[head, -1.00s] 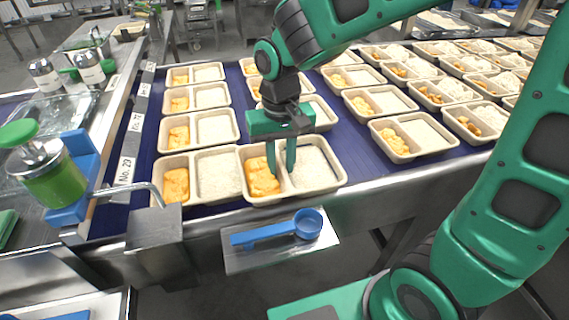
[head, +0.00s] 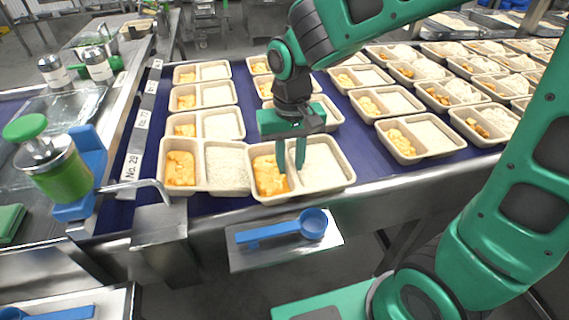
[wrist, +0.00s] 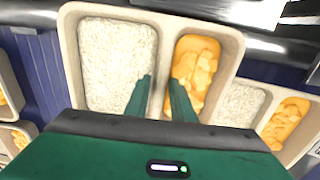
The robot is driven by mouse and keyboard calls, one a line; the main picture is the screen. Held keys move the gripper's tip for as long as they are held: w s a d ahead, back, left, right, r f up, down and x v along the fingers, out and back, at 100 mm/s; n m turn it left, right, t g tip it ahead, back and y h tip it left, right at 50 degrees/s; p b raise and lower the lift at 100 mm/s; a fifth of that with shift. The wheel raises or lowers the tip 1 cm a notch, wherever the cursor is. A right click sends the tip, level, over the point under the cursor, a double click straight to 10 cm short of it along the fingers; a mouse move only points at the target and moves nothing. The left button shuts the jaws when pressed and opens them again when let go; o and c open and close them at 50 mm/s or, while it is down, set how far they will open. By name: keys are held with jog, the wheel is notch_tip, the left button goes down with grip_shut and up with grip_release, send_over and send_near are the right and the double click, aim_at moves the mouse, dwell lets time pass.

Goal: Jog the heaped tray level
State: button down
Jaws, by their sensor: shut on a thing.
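The tray (head: 347,178) is a beige two-compartment tray at the front edge of the blue belt. Its left compartment holds orange food (head: 268,178) and its right one white rice (head: 322,158). My gripper (head: 291,168) points down with one finger on each side of the tray's middle divider, shut on it. In the wrist view my gripper (wrist: 160,80) straddles the divider of the tray (wrist: 68,58). There the rice (wrist: 115,65) looks fairly even and reaches near the rim. The fingers hide part of both compartments. I cannot tell whether the tray is lifted.
A similar filled tray (head: 162,178) stands close on the left. Several more trays stand behind and to the right on the belt (head: 222,207). A blue scoop (head: 312,224) lies on a small metal shelf in front. A green-topped dispenser (head: 62,170) stands at the left.

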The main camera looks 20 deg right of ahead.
aim_at(318, 152)
jog(key=shift+s+d+f, duration=0.1)
jog(key=shift+s+d, duration=0.05)
jog(key=shift+d, duration=0.45)
jog(key=shift+a, duration=1.4)
jog(key=shift+d, duration=0.7)
jog(key=shift+w+d+f, duration=0.25)
jog(key=shift+w+d, duration=0.9)
jog(key=shift+d, duration=0.45)
jog(key=shift+w+d+f, duration=0.25)
jog(key=shift+w+d, duration=0.95)
jog(key=shift+d, duration=0.35)
jog(key=shift+w+d+f, duration=0.25)
jog(key=shift+w+d, duration=0.9)
jog(key=shift+d, duration=0.45)
jog(key=shift+f, duration=0.1)
jog(key=shift+s+f, duration=0.15)
jog(key=shift+f, duration=0.4)
jog(key=shift+f, duration=0.1)
